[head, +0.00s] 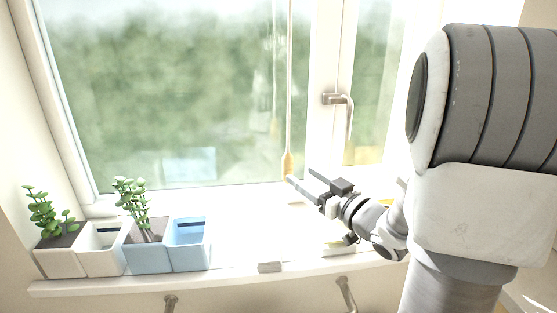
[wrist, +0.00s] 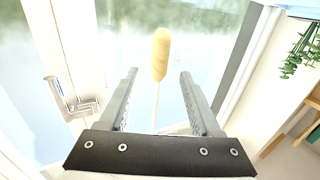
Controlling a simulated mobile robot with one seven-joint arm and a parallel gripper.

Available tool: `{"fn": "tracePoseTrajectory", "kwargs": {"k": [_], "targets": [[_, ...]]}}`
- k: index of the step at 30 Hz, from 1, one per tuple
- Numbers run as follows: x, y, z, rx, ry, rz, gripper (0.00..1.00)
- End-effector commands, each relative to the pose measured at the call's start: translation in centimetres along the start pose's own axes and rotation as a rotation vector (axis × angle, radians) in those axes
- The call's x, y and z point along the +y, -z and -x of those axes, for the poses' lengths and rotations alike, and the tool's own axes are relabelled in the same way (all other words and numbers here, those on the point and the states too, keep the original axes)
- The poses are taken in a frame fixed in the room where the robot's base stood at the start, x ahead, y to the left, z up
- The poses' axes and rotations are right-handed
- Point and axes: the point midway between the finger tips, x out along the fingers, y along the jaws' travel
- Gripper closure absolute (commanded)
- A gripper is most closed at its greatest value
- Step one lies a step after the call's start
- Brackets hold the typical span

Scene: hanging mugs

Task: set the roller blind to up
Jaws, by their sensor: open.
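The blind's white cord (head: 289,80) hangs in front of the window and ends in a yellow wooden pull (head: 287,163). My gripper (head: 300,174) is open at the pull's height, its fingertips close to it. In the wrist view the pull (wrist: 160,54) shows in line with the gap between my two fingers (wrist: 158,76), around their tips. The cord runs down the picture from it, between the fingers. I see no finger closed on the pull, and I cannot tell whether one touches it. The blind's fabric is not in view.
The window handle (head: 338,99) is right of the cord. White planters (head: 103,252) and blue planters (head: 190,257), two with plants, stand at the left of the sill (head: 235,272). Hooks (head: 170,303) are below.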

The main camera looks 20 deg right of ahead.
Motion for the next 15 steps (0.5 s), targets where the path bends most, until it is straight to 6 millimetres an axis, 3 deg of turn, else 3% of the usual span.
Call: {"fn": "tracePoseTrajectory", "kwargs": {"k": [9, 15], "targets": [[0.0, 0.0, -6.9, 0.0, 0.001, -0.001, 0.36], [0.0, 0.0, -9.6, -0.001, 0.0, 0.0, 0.36]]}}
